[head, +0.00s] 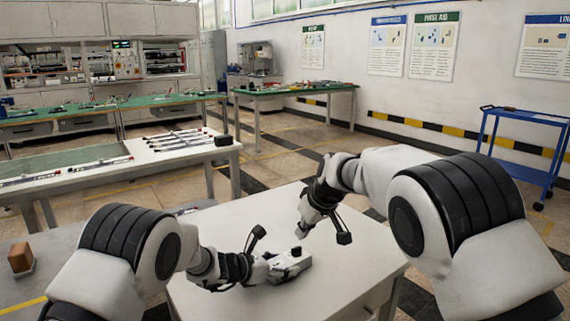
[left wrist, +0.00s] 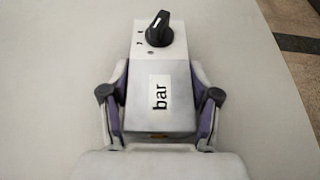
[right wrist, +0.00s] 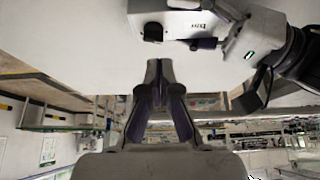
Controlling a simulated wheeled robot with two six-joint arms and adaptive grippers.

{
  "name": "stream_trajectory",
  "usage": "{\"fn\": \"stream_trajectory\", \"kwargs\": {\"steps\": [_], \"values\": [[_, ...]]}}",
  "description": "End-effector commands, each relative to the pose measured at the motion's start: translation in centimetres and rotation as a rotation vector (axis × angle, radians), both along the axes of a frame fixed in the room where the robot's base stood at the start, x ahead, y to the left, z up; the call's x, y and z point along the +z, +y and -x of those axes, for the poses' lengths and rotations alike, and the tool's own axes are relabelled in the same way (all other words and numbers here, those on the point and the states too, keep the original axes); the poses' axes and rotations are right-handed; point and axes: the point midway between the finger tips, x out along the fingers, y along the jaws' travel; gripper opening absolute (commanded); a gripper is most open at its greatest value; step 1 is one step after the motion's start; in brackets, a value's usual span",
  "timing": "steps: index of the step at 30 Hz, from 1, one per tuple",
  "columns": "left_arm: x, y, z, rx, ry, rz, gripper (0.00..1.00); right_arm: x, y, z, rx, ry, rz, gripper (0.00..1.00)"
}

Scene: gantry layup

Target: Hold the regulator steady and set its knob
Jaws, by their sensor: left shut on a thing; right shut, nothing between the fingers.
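The regulator is a light grey box (head: 291,268) on the white table. My left gripper (head: 266,269) is shut around its sides. In the left wrist view the box (left wrist: 145,68) sits between both fingers (left wrist: 160,98), with a "bar" label (left wrist: 160,93) facing up. The black knob (left wrist: 159,30), with a white pointer line, is near the box's far end; the line points up and slightly right. My right gripper (head: 302,232) is shut, empty, and above the table beyond the regulator. In the right wrist view its closed tips (right wrist: 160,66) are apart from the knob (right wrist: 152,33).
The white table (head: 225,296) is otherwise clear around the regulator. A long bench (head: 200,160) with tools stands behind to the left. A blue cart (head: 520,150) stands at the right. A brown block (head: 20,258) sits on a grey surface at far left.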

Motion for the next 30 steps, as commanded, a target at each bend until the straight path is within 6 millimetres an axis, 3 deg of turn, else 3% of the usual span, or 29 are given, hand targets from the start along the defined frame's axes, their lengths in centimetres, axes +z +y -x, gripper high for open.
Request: {"fn": "stream_trajectory", "kwargs": {"steps": [4, 8, 21, 30], "values": [[-0.4, 0.1, 0.1, 0.001, 0.006, -0.004, 0.11, 0.7, -2.0, -1.0, -0.003, -0.001, -0.002, 0.00], [-0.4, 0.1, 0.1, 0.001, 0.006, -0.004, 0.11, -0.1, -2.0, -1.0, -0.001, 0.002, -0.001, 0.00], [-0.4, 0.1, 0.1, 0.001, 0.006, -0.003, 0.11, -5.8, -1.9, -1.0, -0.001, 0.001, 0.000, 0.00], [-0.4, 0.1, 0.1, 0.001, 0.006, -0.003, 0.11, -6.3, -1.9, -1.0, -0.001, 0.000, 0.000, 0.00]]}}
